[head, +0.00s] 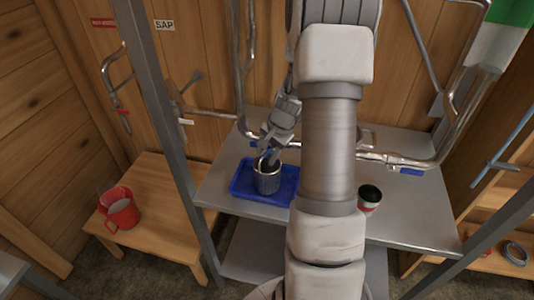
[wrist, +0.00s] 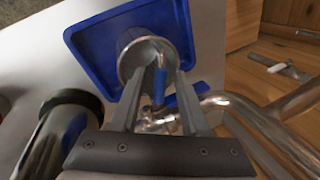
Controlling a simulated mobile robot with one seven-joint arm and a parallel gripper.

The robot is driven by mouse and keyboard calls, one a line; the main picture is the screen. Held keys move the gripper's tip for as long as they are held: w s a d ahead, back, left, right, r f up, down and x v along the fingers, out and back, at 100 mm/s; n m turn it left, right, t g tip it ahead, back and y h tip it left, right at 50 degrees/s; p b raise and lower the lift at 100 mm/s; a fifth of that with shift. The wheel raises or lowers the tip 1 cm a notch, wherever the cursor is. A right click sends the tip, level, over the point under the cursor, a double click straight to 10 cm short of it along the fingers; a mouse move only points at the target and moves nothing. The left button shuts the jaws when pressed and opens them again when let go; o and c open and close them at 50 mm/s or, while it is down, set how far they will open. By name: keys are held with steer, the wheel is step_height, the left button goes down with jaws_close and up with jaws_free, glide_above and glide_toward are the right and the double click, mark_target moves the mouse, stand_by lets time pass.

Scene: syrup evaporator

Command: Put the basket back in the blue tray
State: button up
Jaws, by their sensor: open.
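The basket is most likely the round metal vessel (head: 267,182) standing in the blue tray (head: 243,188) on the grey metal table. My gripper (head: 268,157) is open, right at the vessel's top. In the wrist view my fingers (wrist: 155,82) point at its rim, with a small blue piece between them. I cannot tell whether the fingers touch the rim or whether the blue piece belongs to the vessel. My arm covers the middle of the table in the head view.
A dark-topped can (head: 369,200) stands on the table at the right. Metal pipes (head: 400,160) with blue handles run along the table's back. A grey post (head: 165,120) rises at the left.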

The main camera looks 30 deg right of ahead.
steer(key=shift+r, duration=0.1)
steer(key=v, duration=1.2)
steer(key=shift+r, duration=0.1)
